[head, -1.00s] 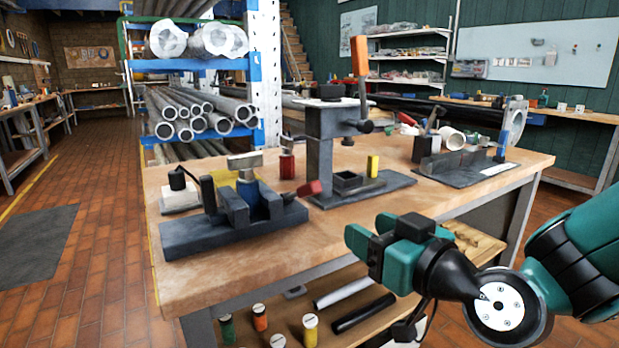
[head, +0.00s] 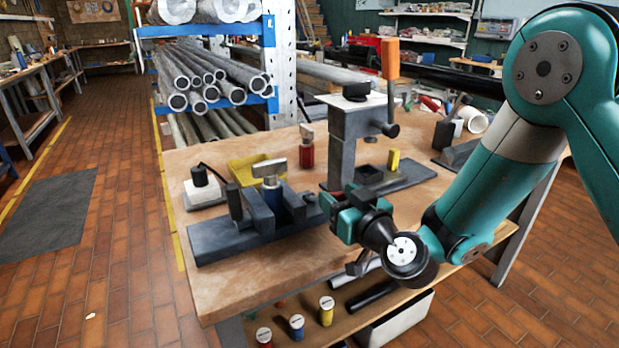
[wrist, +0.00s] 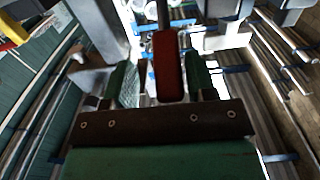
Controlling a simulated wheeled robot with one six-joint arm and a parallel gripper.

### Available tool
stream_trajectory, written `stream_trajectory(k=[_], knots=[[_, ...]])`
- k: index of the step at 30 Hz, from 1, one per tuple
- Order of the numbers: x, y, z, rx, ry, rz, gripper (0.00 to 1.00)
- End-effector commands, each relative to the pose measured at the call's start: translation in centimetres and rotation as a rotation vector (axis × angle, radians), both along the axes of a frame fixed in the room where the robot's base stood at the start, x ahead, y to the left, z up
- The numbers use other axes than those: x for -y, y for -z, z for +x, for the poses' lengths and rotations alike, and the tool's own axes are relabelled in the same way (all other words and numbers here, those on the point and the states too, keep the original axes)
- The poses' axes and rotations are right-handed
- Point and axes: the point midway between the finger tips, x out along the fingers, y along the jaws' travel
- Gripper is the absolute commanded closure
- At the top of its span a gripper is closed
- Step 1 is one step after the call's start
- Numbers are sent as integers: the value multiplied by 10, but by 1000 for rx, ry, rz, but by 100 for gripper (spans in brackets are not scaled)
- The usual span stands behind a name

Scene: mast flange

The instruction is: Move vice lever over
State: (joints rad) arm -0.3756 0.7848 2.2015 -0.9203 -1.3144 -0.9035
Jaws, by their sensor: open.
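The dark grey vice (head: 228,238) stands on the wooden bench, with a blue cylinder between its jaws. Its red-handled lever (wrist: 168,68) shows in the wrist view, pointing towards me. In the head view my gripper hides the lever. My gripper (head: 338,203) is at the vice's right end, low over the bench. In the wrist view my gripper (wrist: 161,82) is open, with one green finger on each side of the red handle. I cannot tell whether either finger touches it.
A grey press column (head: 350,140) with an orange-handled lever (head: 390,58) stands just behind my gripper. A red cylinder (head: 307,150), a yellow tray (head: 245,170) and a white-based device (head: 203,187) stand behind the vice. The bench's front left is clear.

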Motion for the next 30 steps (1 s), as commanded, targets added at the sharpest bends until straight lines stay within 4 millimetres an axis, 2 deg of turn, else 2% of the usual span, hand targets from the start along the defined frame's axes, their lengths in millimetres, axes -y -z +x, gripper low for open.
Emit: stream_trajectory(k=[12,18,19,26,30], knots=[[-18,-2,-1,6,-21,2,49],[-19,-1,-1,4,-22,1,95],[-19,-1,-1,4,-21,1,100],[-16,-3,0,-3,-18,-2,100],[-7,-8,3,-22,-4,-13,100]])
